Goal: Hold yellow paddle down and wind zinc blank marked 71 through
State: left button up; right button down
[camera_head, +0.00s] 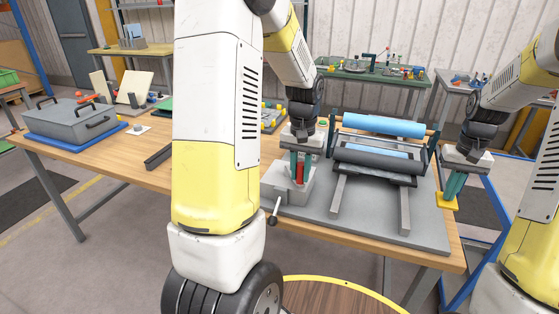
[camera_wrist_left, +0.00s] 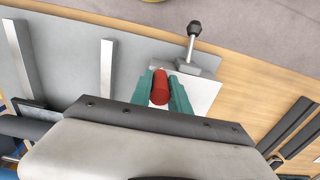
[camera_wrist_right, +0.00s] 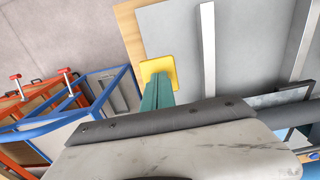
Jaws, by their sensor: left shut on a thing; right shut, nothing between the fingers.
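My left gripper (camera_head: 299,178) is shut on a red upright handle (camera_wrist_left: 160,87), which stands at the grey block (camera_head: 283,190) on the machine's left side. My right gripper (camera_head: 454,188) is shut and empty, its fingertips down at the yellow paddle (camera_head: 446,201), which also shows in the right wrist view (camera_wrist_right: 157,69). Whether they press on it cannot be told. The bender has a blue roller (camera_head: 383,126) and a dark roller (camera_head: 378,161). A pale blue sheet surface (camera_head: 376,150) shows between them. No number 71 is legible, so I cannot identify the blank.
A crank lever with a black knob (camera_head: 275,218) sticks out at the front left of the grey baseplate (camera_head: 330,222); it also shows in the left wrist view (camera_wrist_left: 193,42). A grey lidded box (camera_head: 70,118) stands at the table's left. A blue frame stands right of the table.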

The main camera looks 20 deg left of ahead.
jog(key=shift+s+d+f, duration=0.25)
jog(key=shift+f, duration=0.1)
pick_arm(q)
jog(key=a, duration=0.1)
jog(key=s+a, duration=0.1)
jog(key=a, duration=0.2)
jog(key=shift+s+a, duration=0.2)
jog(key=shift+s, duration=0.1)
jog(key=shift+s+a, duration=0.1)
jog(key=shift+a, duration=0.7)
jog(key=shift+w+a, duration=0.2)
jog(key=shift+a, duration=0.55)
jog(key=shift+w+a, duration=0.15)
jog(key=shift+a, duration=0.6)
jog(key=o, duration=0.9)
jog(key=shift+r, duration=4)
pick_arm(e)
jog(key=shift+r, duration=0.1)
